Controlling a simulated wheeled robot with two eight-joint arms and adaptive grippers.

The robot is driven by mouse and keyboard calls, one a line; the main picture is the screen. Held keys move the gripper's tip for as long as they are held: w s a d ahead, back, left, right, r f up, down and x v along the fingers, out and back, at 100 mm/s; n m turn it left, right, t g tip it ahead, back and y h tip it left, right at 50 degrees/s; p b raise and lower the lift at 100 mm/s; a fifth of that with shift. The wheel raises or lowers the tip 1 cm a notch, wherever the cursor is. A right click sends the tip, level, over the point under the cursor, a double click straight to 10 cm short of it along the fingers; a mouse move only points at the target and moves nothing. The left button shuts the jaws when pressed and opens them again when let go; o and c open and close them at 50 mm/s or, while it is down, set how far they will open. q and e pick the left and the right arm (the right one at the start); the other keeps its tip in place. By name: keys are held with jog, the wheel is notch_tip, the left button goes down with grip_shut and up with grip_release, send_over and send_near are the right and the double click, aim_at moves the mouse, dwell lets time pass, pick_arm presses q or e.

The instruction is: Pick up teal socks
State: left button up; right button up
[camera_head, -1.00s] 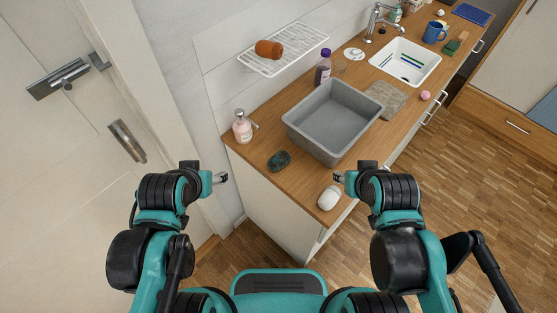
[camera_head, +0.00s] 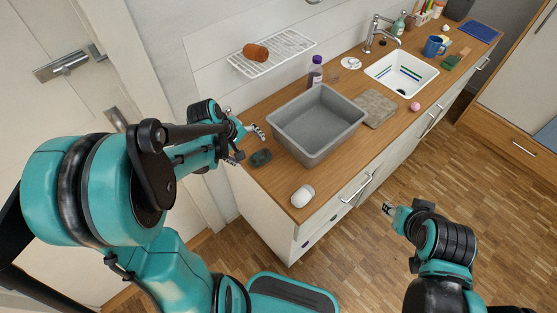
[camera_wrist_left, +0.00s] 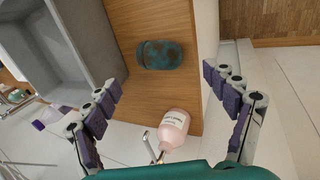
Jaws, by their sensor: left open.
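The teal socks (camera_head: 261,157), a dark teal rolled bundle, lie on the wooden counter (camera_head: 278,180) left of the grey bin. In the left wrist view the socks (camera_wrist_left: 160,54) lie on the wood ahead of the fingers. My left gripper (camera_head: 248,145) is over the counter's left end, close to the socks. Its fingers (camera_wrist_left: 163,82) are spread wide with nothing between them, apart from the socks. My right gripper (camera_head: 387,209) is over the floor in front of the counter, holding nothing that I can see; its jaw state is unclear.
A grey bin (camera_head: 356,125) stands beside the socks. A pink soap bottle (camera_wrist_left: 173,128) stands near the left fingers. A purple-capped bottle (camera_head: 315,72) and sink (camera_head: 428,80) are farther back.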

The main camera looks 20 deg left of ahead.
aim_at(257, 156)
pick_arm(q)
jog(key=b+x, duration=0.1)
jog(key=x, duration=0.2)
jog(key=shift+a, duration=0.15)
jog(key=b+x, duration=0.2)
jog(key=x, duration=0.3)
jog(key=shift+w, duration=0.2)
jog(key=shift+s, duration=0.1)
jog(key=shift+c, duration=0.6)
jog(key=c, duration=1.1)
